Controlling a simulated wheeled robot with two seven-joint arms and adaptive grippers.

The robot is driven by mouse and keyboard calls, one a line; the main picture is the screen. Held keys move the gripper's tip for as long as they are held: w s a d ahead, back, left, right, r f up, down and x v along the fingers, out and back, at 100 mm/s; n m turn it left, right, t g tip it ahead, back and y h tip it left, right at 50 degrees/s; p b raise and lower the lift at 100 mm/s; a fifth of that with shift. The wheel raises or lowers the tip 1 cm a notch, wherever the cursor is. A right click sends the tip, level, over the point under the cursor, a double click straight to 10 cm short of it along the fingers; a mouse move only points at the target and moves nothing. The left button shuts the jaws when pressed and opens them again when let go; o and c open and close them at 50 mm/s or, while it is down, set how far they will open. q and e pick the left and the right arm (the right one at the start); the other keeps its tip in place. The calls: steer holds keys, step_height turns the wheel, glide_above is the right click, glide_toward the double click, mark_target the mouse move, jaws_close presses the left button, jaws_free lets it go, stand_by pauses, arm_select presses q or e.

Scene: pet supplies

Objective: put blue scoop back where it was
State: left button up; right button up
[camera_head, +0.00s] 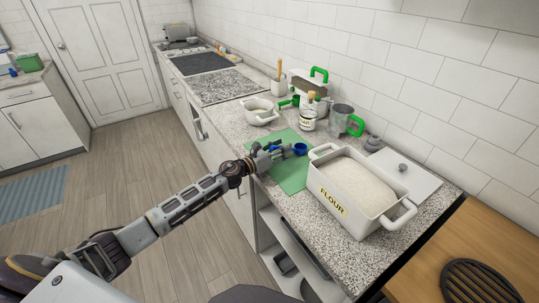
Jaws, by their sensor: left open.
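The blue scoop (300,149) is small and lies at the right side of the green mat (293,178) on the counter, near the flour container (334,201). My left arm comes in from the lower left, and my left gripper (280,152) is over the mat, just left of the scoop. Its jaws are open. I cannot tell whether a finger touches the scoop, since the fingers are small and partly overlap it. My right gripper is not in view.
The white flour container stands open and full right of the mat, its lid (413,177) behind it. A clear jug with a green handle (356,125), a labelled jar (308,121) and a white pot (260,112) stand behind the mat. A wooden surface (475,250) is at right.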

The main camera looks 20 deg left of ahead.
arm_select(q)
steer(key=shift+r, duration=0.1)
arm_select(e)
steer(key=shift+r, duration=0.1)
arm_select(q)
steer(key=shift+v, duration=0.8)
steer(key=shift+b+v, duration=0.3)
steer(key=shift+v, duration=1)
steer(key=shift+s+a, duration=0.35)
steer(key=shift+s, duration=0.2)
steer(key=shift+b+v, duration=0.35)
steer(key=shift+v, duration=2)
steer(key=shift+s+a+b, duration=0.3)
steer(key=shift+s+b, duration=0.1)
steer(key=shift+s, duration=0.15)
steer(key=shift+s+a, duration=0.15)
steer(key=shift+s, duration=0.05)
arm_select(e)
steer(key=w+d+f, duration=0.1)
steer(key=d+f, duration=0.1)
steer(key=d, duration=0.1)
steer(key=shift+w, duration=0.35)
